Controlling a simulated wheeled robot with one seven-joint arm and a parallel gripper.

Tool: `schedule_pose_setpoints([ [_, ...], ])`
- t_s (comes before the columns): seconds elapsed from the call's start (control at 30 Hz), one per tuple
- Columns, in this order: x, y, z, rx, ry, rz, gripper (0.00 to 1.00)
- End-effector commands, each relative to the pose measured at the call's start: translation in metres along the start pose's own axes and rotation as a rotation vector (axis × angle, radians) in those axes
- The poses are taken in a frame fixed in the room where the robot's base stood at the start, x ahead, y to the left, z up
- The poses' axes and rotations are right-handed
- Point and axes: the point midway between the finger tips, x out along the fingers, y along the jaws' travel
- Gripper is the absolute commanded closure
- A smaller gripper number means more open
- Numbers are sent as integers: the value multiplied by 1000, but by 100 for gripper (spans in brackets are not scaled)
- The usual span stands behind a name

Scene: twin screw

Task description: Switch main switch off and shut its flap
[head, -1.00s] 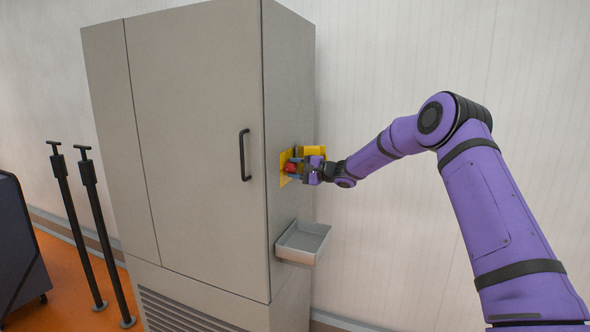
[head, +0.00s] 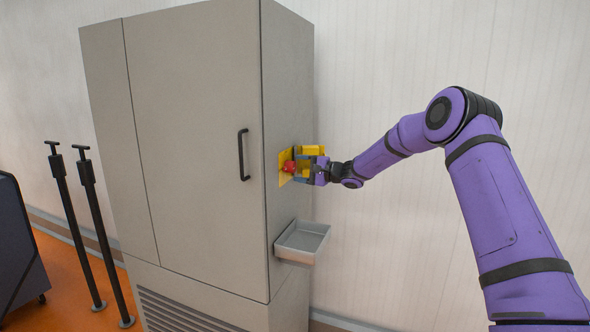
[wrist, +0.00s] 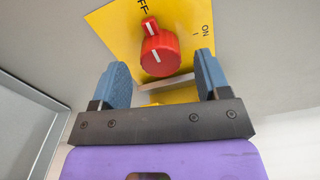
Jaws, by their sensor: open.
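The main switch is a red knob (wrist: 160,52) on a yellow plate (wrist: 100,22) on the grey cabinet's side; it also shows in the head view (head: 290,166). In the wrist view its white-marked pointer is turned to the partly cut-off OFF lettering, away from ON. My gripper (wrist: 162,66) is open, its blue fingers one on each side below the knob, with nothing held. In the head view it (head: 302,168) stands just right of the knob. A yellow flap (head: 312,150) stands open behind the fingers, partly hidden by them.
The tall grey cabinet (head: 195,120) has a black door handle (head: 243,155). A shallow grey tray (head: 303,238) sticks out from its side below the switch. Two black posts (head: 90,190) stand at left. Free room lies right of the cabinet before the white wall.

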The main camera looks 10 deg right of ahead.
Motion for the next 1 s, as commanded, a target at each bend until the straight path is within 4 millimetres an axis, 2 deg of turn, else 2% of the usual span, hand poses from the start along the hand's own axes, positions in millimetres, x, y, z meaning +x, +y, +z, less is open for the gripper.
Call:
schedule_pose_setpoints([
  [0.2, -44, 0, -1, -1, 2, 1, 31],
  [0.4, -71, 0, -1, 0, 1, 1, 31],
  [0.6, -82, 0, 0, 0, 0, 0, 31],
  [1.0, -83, 1, 0, 0, 0, 0, 31],
])
